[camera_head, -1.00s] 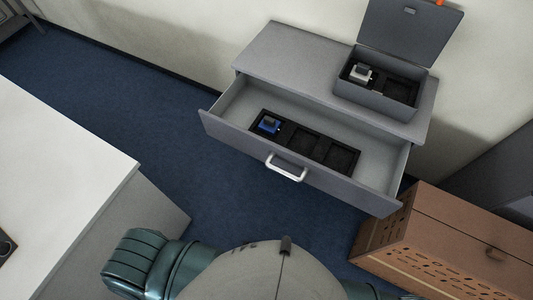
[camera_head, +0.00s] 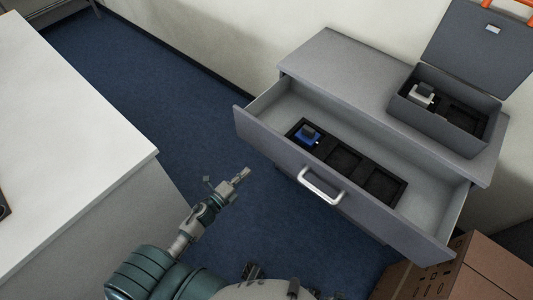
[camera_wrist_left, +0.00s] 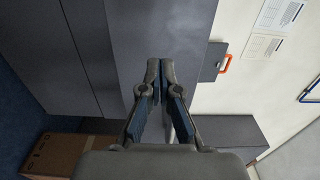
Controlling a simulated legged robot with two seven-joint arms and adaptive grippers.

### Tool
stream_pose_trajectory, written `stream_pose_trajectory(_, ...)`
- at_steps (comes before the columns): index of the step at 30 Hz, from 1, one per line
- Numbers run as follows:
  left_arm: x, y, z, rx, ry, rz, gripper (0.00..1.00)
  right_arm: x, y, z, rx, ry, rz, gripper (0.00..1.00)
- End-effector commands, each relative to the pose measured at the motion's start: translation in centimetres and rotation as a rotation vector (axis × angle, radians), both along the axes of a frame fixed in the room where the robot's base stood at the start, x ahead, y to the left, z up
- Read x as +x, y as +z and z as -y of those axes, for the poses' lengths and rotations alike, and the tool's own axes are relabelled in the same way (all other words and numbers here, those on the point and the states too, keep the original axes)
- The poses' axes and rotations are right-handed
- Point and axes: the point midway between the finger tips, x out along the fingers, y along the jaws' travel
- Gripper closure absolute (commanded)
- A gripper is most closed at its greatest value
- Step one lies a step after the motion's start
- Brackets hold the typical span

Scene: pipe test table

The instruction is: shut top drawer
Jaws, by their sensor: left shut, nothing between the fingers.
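The top drawer (camera_head: 335,170) of the grey cabinet is pulled out, its inside open to view in the head view. Its light handle (camera_head: 321,187) sits at the middle of the drawer front. A black tray (camera_head: 344,158) with a blue item (camera_head: 306,136) in its left compartment lies inside. My left gripper (camera_head: 242,174) is shut and empty, left of the drawer front and apart from the handle. In the left wrist view its fingertips (camera_wrist_left: 160,66) are together before grey cabinet panels (camera_wrist_left: 165,25). The handle cannot be made out there. My right gripper is not in view.
An open grey case (camera_head: 440,120) with a raised lid (camera_head: 480,48) stands on the cabinet top (camera_head: 345,68). A white table (camera_head: 70,130) is at the left. A brown box (camera_head: 485,270) stands at the lower right. Blue floor lies between table and cabinet.

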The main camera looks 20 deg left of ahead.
Motion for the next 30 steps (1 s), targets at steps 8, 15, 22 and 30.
stream_pose_trajectory(8, 5.5, 0.2, 2.0, 0.002, 0.001, 0.002, 1.00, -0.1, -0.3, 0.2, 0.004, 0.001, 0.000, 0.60)
stream_pose_trajectory(15, 9.8, 0.1, 3.4, 0.001, 0.002, -0.001, 1.00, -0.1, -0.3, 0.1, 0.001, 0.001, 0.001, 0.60)
stream_pose_trajectory(22, 11.7, 0.0, 3.9, -0.002, 0.002, -0.003, 1.00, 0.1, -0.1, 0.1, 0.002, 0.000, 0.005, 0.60)
stream_pose_trajectory(30, 12.0, 0.0, 4.0, -0.002, 0.002, -0.003, 1.00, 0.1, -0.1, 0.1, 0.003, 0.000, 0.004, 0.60)
